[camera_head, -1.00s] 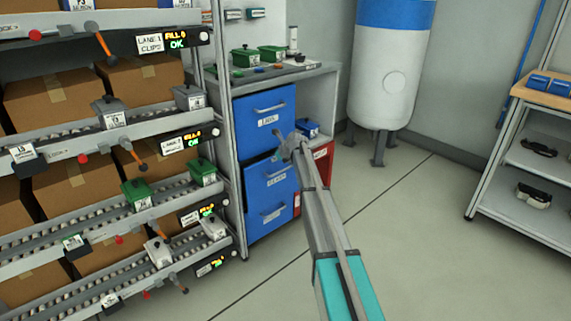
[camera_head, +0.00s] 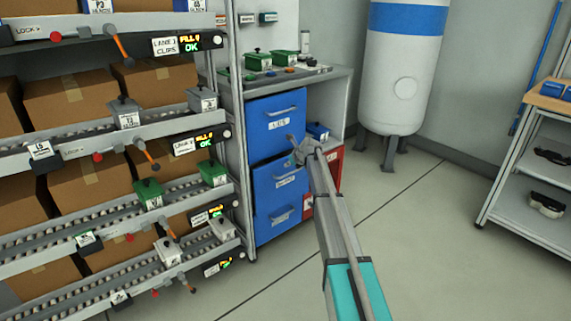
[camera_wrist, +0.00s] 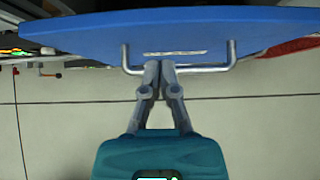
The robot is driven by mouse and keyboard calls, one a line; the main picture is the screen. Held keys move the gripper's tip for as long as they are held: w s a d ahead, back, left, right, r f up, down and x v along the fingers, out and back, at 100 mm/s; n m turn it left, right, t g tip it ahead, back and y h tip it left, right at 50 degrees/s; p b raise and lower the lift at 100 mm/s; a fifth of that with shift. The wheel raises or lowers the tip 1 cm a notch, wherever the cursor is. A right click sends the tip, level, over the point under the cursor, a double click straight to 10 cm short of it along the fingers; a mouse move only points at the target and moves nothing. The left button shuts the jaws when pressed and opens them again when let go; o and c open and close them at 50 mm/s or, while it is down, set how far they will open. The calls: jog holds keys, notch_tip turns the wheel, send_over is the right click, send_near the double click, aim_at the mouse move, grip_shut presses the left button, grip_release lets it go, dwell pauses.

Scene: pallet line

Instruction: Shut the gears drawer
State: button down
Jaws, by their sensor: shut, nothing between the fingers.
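Blue drawers are stacked in the cabinet under the bench. The upper blue drawer front (camera_head: 262,108) has a bar handle and a white label; the lower blue front (camera_head: 268,200) shows another handle and labels. The lettering is too small to read surely, so I cannot tell which is the gears drawer. My gripper (camera_head: 300,148) is shut and empty, in front of the stack near the joint between the upper and lower fronts. In the wrist view its fingertips (camera_wrist: 165,65) are close to the middle of a handle (camera_wrist: 205,69) on a blue drawer front (camera_wrist: 95,38); contact is unclear.
A flow rack (camera_head: 240,150) with boxes and bins stands close on the left. Green bins (camera_head: 285,57) are on the bench top. A red panel (camera_head: 333,168) is right of the drawers. A white tank (camera_head: 400,80) stands behind right. The floor in front is clear.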

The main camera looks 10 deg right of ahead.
jog(key=p+v, duration=0.7)
jog(key=v, duration=0.3)
jog(key=shift+s+d, duration=0.3)
jog(key=shift+s, duration=0.1)
jog(key=s+a+f+t+y+b, duration=0.1)
jog(key=s+a+f+t+b, duration=0.1)
jog(key=s+a+b, duration=0.3)
jog(key=shift+s+a+t+b, duration=0.2)
jog(key=shift+a+t+b, duration=0.1)
jog(key=shift+a+b, duration=0.2)
jog(key=shift+f, duration=0.1)
